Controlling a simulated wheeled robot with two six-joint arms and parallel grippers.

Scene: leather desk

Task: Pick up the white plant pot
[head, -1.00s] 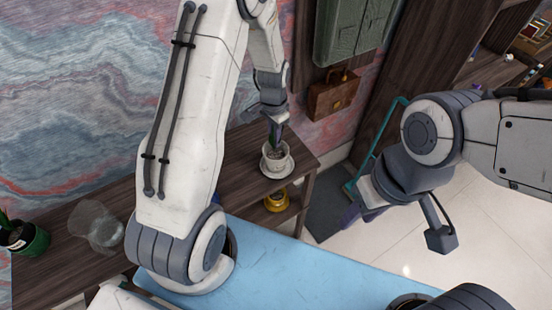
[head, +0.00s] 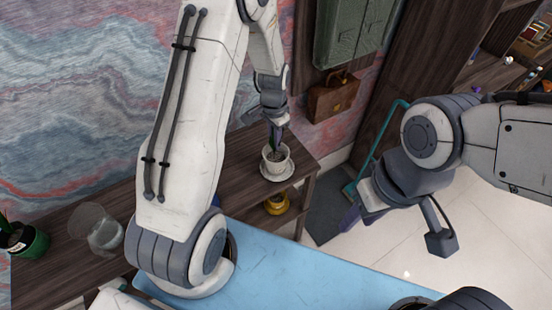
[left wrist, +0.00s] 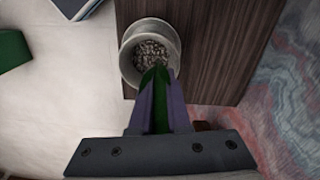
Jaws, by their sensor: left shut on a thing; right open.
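The white plant pot (head: 284,165) stands at the right end of the dark wooden shelf, on or just over its white saucer (head: 290,177). I cannot tell whether it touches the saucer. My left gripper (head: 276,142) comes down from above into the pot's mouth. In the left wrist view, its purple fingers (left wrist: 158,82) are shut on the green plant (left wrist: 158,98) that grows from the pot. The pot's rim (left wrist: 125,55) and grey pebbles show beyond the fingertips. My right gripper (head: 358,213) is open and empty, away from the shelf, partly hidden by its own wrist.
A clear glass vessel (head: 104,232) and a green potted plant (head: 30,243) are at the shelf's left. A yellow pot (head: 277,204) sits on the lower level. A brown briefcase (head: 333,97) is behind, by the marbled wall. A blue surface (head: 300,272) lies in front.

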